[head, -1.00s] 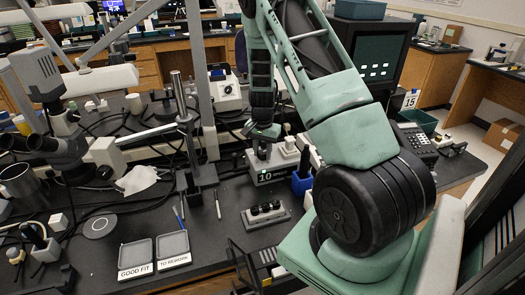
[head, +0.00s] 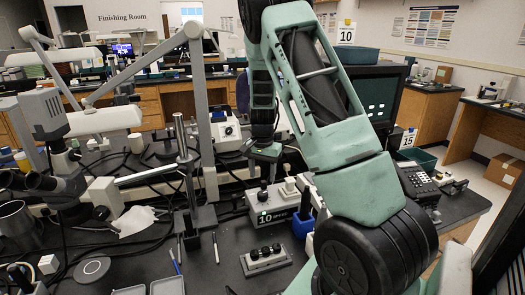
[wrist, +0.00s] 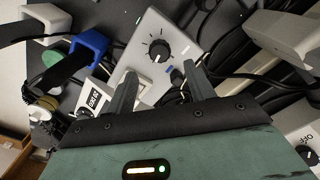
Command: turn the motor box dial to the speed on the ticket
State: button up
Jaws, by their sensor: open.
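The motor box (head: 283,212) is a pale box on the black bench; its front reads "10 SPEED" beside a small green light. Its black dial (head: 263,191) stands on top. In the wrist view the dial (wrist: 158,50) sits on a pale panel with tick marks; its exact setting is too small to read. My gripper (head: 265,163) is just above the box, apart from the dial. In the wrist view its fingers (wrist: 160,74) are spread and empty, with the dial beyond their tips. A card reading "15" (head: 407,140) and a yellow-topped card reading "10" (head: 346,32) show behind; I cannot tell which is the ticket.
A blue holder (head: 302,225) stands close at the box's right. A block with black knobs (head: 265,259) lies in front. A stand (head: 196,216) is to the left, and a white box with a dial (head: 227,130) is behind. Cables run around the box.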

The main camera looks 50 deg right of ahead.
notch_tip(320, 180, up, 10)
jog(key=shift+f, duration=0.25)
dwell(0.5)
jog(key=s+a+r+n+y, duration=0.2)
jog(key=a+n, duration=0.8)
jog(key=a, duration=1.9)
jog(key=s+a+n, duration=0.6)
jog(key=s+a, duration=0.1)
jog(key=s, duration=0.3)
jog(key=s+a+n+h, duration=0.1)
jog(key=s+a+n, duration=0.5)
jog(key=s, duration=0.5)
jog(key=shift+a+f, duration=0.4)
jog(key=shift+a, duration=0.65)
